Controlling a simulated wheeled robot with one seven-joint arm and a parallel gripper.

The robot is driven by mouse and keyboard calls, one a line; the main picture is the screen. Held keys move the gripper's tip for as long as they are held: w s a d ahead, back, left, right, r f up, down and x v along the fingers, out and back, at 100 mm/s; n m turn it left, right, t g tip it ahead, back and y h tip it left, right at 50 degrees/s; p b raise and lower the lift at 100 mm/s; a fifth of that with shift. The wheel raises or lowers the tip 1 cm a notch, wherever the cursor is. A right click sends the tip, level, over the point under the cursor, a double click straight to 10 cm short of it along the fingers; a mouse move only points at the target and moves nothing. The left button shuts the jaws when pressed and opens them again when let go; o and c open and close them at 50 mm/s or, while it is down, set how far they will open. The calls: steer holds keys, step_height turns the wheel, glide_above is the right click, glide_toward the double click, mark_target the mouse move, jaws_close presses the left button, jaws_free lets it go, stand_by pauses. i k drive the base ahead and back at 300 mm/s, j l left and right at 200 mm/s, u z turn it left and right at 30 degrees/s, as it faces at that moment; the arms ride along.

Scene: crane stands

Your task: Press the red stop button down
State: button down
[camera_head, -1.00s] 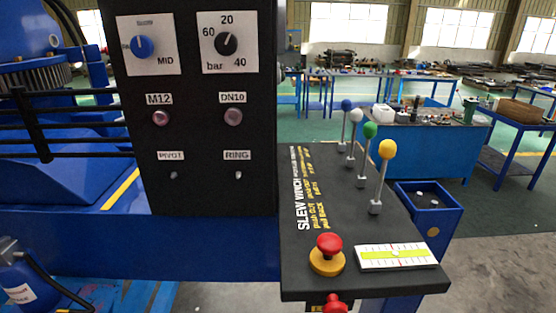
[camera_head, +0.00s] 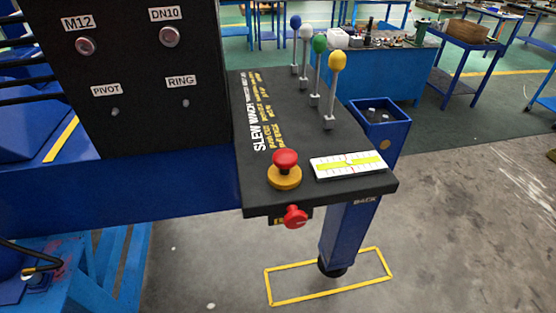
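The red stop button (camera_head: 285,160) is a red mushroom head on a round yellow base (camera_head: 285,178). It stands raised near the front left corner of the black console top (camera_head: 222,165). A second red knob (camera_head: 295,216) sticks out from the console's front face, just below the top edge. My gripper is not in view.
Levers with blue, white, green and yellow (camera_head: 338,61) knobs stand behind the button. A white and yellow-green level gauge (camera_head: 348,164) lies to its right. A black panel (camera_head: 130,80) rises at the left. A yellow floor outline (camera_head: 328,290) surrounds the blue leg; open floor lies right.

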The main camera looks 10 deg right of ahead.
mark_target(284, 159)
steer(key=i+l+u, duration=0.1)
steer(key=i, duration=0.9)
steer(key=u, duration=0.3)
steer(key=k+j+z, duration=0.2)
steer(key=k+j, duration=0.2)
steer(key=k+j+z, duration=0.2)
steer(key=k, duration=0.4)
